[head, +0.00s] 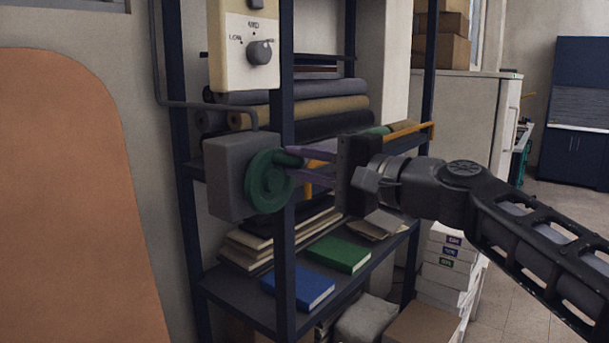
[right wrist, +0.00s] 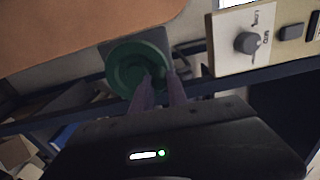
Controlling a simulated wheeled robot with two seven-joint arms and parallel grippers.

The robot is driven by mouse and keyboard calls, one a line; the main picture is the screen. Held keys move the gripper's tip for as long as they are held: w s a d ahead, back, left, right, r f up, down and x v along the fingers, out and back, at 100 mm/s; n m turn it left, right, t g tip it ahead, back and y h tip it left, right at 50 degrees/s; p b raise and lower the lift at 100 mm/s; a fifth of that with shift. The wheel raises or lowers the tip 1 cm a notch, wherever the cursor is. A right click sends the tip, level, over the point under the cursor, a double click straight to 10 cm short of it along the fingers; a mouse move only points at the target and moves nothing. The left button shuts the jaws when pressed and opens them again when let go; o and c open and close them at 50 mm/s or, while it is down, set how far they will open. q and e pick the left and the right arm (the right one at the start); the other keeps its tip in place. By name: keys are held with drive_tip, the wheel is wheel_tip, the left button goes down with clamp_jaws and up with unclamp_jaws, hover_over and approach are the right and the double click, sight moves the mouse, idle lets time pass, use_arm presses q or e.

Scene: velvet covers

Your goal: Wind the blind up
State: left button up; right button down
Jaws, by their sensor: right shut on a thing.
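A green winding wheel (head: 266,181) sits on the front of a grey box (head: 226,178) beside a dark shelf post. A green handle sticks out from the wheel's upper right. My right gripper (head: 296,158) comes in from the right and is shut on this handle; its fingers partly cover it. In the right wrist view the green wheel (right wrist: 138,70) lies just beyond the purplish fingers (right wrist: 160,84), which close around its handle. The blind itself cannot be made out for certain. My left gripper is not in view.
A cream control panel (head: 245,45) with a dark knob is above the grey box. The dark shelf rack (head: 285,240) holds fabric rolls (head: 320,108), a blue book (head: 298,287) and a green book (head: 338,254). A large orange panel (head: 75,200) stands at left.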

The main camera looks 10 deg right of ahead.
drive_tip(key=shift+s+a+n, duration=0.1)
drive_tip(key=shift+a+n, duration=0.05)
drive_tip(key=shift+n, duration=0.15)
drive_tip(key=c, duration=1.3)
unclamp_jaws()
drive_tip(key=shift+s, duration=0.1)
drive_tip(key=v, duration=0.7)
drive_tip(key=shift+s+d+b, duration=0.25)
drive_tip(key=shift+b, duration=0.15)
drive_tip(key=shift+w, duration=0.1)
